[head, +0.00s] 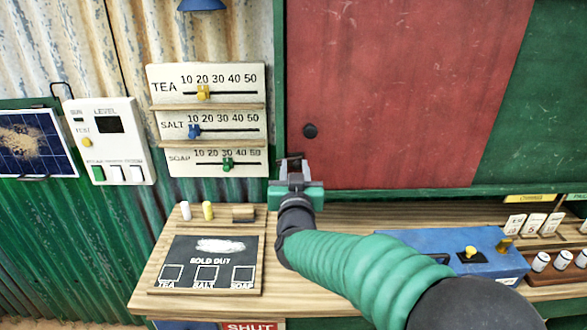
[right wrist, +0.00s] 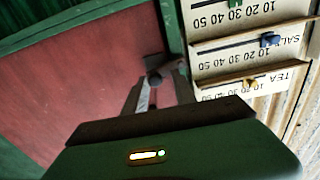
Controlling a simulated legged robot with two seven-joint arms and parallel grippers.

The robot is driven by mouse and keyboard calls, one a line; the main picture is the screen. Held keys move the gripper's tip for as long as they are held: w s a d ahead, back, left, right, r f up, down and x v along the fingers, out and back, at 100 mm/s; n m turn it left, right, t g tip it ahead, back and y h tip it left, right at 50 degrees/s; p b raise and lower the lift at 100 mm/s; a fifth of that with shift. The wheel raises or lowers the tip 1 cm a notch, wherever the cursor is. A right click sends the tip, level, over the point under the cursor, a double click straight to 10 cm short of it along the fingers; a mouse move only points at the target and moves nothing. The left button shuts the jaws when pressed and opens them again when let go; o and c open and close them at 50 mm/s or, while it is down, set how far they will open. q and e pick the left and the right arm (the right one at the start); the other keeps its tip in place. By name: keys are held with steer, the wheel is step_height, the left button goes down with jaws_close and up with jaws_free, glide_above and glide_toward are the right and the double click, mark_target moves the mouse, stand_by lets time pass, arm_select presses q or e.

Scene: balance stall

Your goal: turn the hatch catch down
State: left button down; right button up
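The red hatch panel (head: 400,90) has a round black knob (head: 310,131) near its lower left. In the right wrist view, which is upside down, a small dark piece that looks like the hatch catch (right wrist: 154,61) sits by the hatch's edge, with a dark round part just below it in the picture. My right gripper (head: 292,163) is at the hatch's lower left corner, below the knob. Its fingers (right wrist: 165,80) are apart, with the dark piece near their tips; I cannot tell whether they touch it. The gripper partly hides that corner in the head view. My left gripper is not in view.
Left of the hatch are slider boards (head: 207,120) for tea, salt and soap. Below is a wooden counter (head: 150,297) with a sold-out board (head: 209,265) and a blue box (head: 450,250). My right arm crosses above the counter.

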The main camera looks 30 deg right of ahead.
steer(key=shift+c, duration=1.2)
steer(key=shift+s+d, duration=0.15)
steer(key=shift+d, duration=0.35)
jaws_close()
steer(key=shift+a+f, duration=0.1)
steer(key=shift+f+m+b, duration=0.45)
steer(key=shift+m+b, duration=0.55)
steer(key=shift+m, duration=0.2)
steer(key=shift+o, duration=2.1)
jaws_free()
steer(key=shift+o, duration=1.2)
steer(key=shift+w+f, duration=0.15)
steer(key=shift+w, duration=0.1)
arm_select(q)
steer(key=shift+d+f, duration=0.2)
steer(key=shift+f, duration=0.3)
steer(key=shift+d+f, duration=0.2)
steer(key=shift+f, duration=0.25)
